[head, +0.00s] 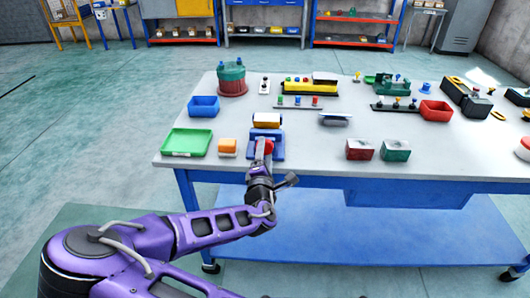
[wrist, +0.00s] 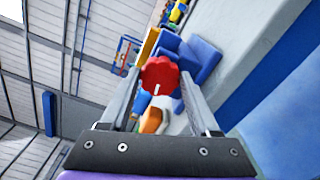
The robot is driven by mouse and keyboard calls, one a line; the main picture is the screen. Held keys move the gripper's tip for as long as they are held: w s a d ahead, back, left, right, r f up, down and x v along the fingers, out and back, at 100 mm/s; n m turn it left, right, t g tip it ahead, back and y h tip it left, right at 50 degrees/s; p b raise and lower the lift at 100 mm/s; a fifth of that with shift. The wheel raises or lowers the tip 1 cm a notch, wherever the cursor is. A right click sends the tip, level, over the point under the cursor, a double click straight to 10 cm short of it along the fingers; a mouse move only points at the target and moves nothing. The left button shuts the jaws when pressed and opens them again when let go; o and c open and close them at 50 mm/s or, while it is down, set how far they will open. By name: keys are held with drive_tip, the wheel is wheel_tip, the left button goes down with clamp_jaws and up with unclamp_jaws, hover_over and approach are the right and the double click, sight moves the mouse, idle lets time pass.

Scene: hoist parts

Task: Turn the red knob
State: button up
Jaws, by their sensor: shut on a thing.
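The red knob (wrist: 160,75) shows in the wrist view as a lobed red disc with a white mark on its face. It sits on the front of a blue unit (wrist: 203,60). My gripper (wrist: 160,82) is shut on the knob, with one finger on each side of it. In the head view the red knob (head: 268,146) is partly hidden by my gripper (head: 262,150). The blue unit (head: 278,136) stands near the table's front edge, with an orange-yellow block (head: 266,119) on or just behind it.
The grey-white table (head: 310,152) has an orange block (head: 228,145) and a green tray (head: 187,142) left of the blue unit. A blue bin (head: 204,106) is behind them. Red and green blocks (head: 359,149) (head: 396,150) stand to the right, with bare tabletop between.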

drive_tip(key=o, duration=1.4)
drive_tip(key=shift+c, duration=0.2)
drive_tip(key=s+p, duration=0.3)
drive_tip(key=s, duration=1.4)
drive_tip(key=shift+s+a, duration=0.2)
drive_tip(key=shift+a, duration=0.05)
